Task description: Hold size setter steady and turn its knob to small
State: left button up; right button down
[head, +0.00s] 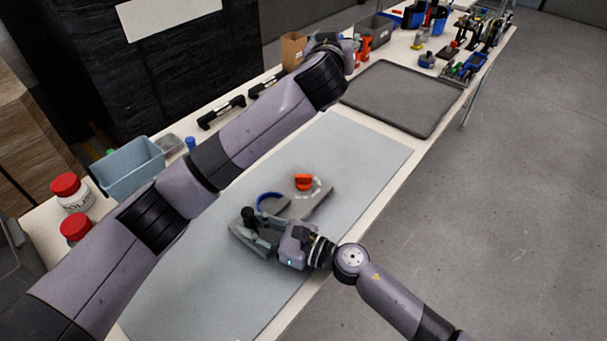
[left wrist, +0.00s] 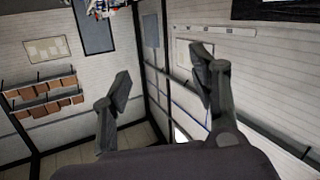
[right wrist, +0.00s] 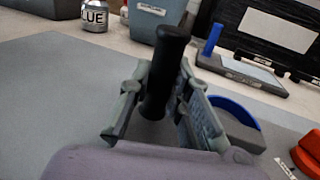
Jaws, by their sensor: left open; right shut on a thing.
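The size setter (head: 318,204) is a grey base lying on the grey-blue mat, with an orange-red knob (head: 304,182), a blue arc (head: 268,199) and an upright black handle (head: 249,215). My right gripper (right wrist: 160,100) is shut on the black handle (right wrist: 168,60), which stands up between its fingers. The knob (right wrist: 310,155) and blue arc (right wrist: 235,112) also show in the right wrist view, right of the gripper. My left gripper (left wrist: 160,95) is open and empty, raised far from the setter and facing the room's walls. The knob's setting is too small to read.
The mat (head: 365,165) is clear around the setter. A dark tray (head: 405,95) lies beyond it. A blue-grey bin (head: 128,170) and red-lidded jars (head: 70,195) stand at the left edge. My left arm crosses above the table.

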pick_arm(q)
jog(key=s+a+f+n+g+y, duration=0.1)
jog(key=s+a+f+g+y, duration=0.35)
jog(key=f, duration=0.65)
jog(key=g, duration=0.7)
send_near(303, 177)
jog(key=shift+m, duration=0.4)
jog(key=x, duration=0.9)
jog(key=shift+c, duration=0.4)
jog(key=c, duration=1.1)
